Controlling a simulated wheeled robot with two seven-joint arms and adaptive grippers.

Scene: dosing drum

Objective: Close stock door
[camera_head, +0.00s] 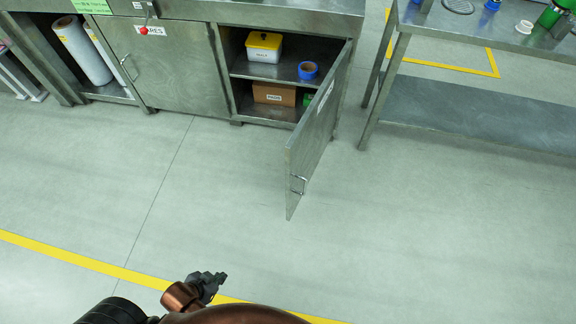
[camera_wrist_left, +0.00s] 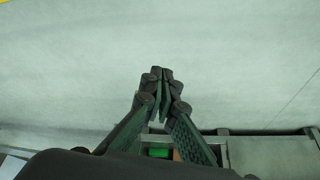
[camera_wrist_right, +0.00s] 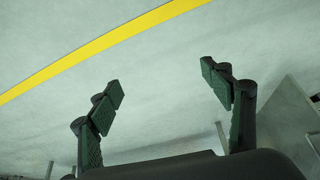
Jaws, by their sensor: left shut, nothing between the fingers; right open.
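The stock door (camera_head: 318,135) is a grey metal cabinet door that stands wide open, hinged at the right of its opening and swung out over the floor. Its small bar handle (camera_head: 297,185) sits near the free edge. The open cabinet (camera_head: 228,72) shows two shelves. My left gripper (camera_head: 213,284) is low in the head view, apart from the door and well in front of it. In the left wrist view its fingers (camera_wrist_left: 162,72) meet with nothing between them. My right gripper (camera_wrist_right: 163,80) is open and empty in the right wrist view; it does not show in the head view.
The cabinet holds a yellow-lidded box (camera_head: 264,47), a blue tape roll (camera_head: 308,70) and a cardboard box (camera_head: 274,94). A closed door (camera_head: 170,65) is to the left. A metal table (camera_head: 470,105) stands right of the open door. The floor in front is clear.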

